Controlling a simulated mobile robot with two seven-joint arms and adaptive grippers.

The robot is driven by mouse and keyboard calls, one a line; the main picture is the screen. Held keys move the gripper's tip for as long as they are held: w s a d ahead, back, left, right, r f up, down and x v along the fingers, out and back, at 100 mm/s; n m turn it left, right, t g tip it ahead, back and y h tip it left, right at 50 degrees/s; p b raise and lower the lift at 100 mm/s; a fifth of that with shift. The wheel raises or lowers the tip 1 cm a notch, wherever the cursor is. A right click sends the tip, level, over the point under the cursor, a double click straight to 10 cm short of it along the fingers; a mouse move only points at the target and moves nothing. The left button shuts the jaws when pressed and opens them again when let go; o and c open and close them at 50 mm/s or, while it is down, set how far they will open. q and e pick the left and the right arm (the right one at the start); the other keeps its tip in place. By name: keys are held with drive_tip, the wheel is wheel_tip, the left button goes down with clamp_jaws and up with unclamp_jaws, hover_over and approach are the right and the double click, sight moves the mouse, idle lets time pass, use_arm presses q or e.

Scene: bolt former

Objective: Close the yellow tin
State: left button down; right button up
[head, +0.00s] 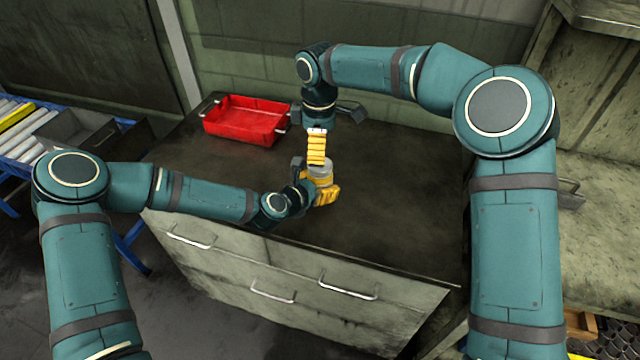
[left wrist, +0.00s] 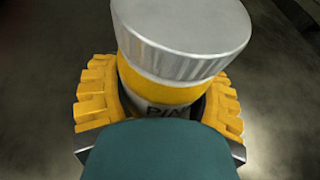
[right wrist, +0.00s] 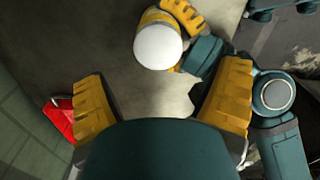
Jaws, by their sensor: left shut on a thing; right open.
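The yellow tin (head: 321,181) stands on the dark top of the cabinet. A silver-grey lid (left wrist: 185,40) sits on its top in the left wrist view, above a yellow band. Whether the lid is fully down I cannot tell. My left gripper (head: 326,194) is shut around the tin's body, its yellow fingers on both sides. My right gripper (head: 316,152) is open and empty, just above and behind the tin. In the right wrist view the lid (right wrist: 158,47) shows beyond the open fingers, apart from them. The fingers hide part of the tin's body.
A red tray (head: 245,121) stands at the back left of the cabinet top (head: 400,190). A roller conveyor with a grey bin (head: 75,127) is at the far left. The cabinet top is clear right of the tin. A wall closes off the back.

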sight(320, 181)
drive_tip(key=shift+w+d+r+n, duration=0.1)
drive_tip(key=shift+d+r+n, duration=0.1)
drive_tip(key=shift+r+n, duration=0.9)
drive_tip(key=shift+f, duration=3.95)
drive_tip(key=c, duration=1.3)
drive_tip(key=m, duration=0.3)
drive_tip(key=shift+m, duration=0.3)
